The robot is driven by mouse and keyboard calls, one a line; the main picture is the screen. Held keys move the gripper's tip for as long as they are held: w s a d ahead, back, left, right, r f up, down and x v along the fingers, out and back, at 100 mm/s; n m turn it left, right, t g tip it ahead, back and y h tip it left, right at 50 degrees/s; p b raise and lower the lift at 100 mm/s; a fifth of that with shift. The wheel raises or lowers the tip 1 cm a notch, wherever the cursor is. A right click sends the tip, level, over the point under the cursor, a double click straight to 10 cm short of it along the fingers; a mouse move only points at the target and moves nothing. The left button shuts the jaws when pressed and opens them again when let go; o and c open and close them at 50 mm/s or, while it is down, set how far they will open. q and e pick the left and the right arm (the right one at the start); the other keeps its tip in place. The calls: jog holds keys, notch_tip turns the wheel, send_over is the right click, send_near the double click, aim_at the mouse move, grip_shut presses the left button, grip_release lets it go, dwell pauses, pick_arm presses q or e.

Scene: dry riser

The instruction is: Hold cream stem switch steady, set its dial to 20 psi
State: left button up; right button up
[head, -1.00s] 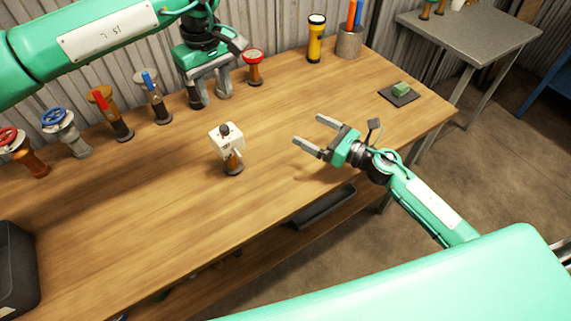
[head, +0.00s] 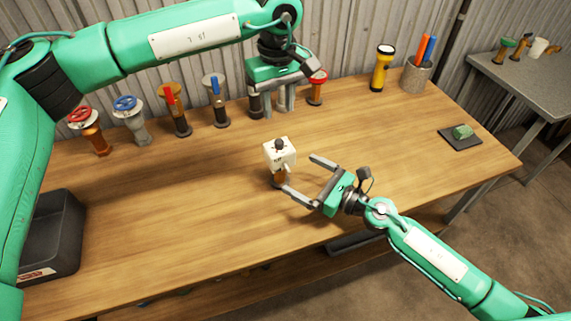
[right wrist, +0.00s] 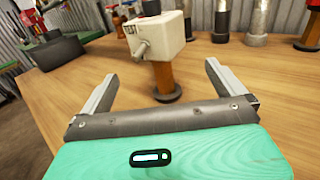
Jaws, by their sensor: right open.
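The cream stem switch (head: 280,158) stands upright near the middle of the bench, a pale box on a copper stem with a dark dial (head: 278,145) on top. The dial's setting is too small to read. My right gripper (head: 298,173) is open and empty, just right of the switch. My left gripper (head: 280,108) points down above the back of the bench, its fingers apart, close to a dark-based stem.
Several valves stand along the back, including red (head: 88,130), blue (head: 130,118) and a red-topped one (head: 316,90). A yellow flashlight (head: 382,70), a pen cup (head: 417,76) and a green block on a dark pad (head: 461,137) are right. A black bin (head: 50,240) stands left. The front bench is clear.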

aim_at(284, 165)
jog(key=shift+x, duration=3.4)
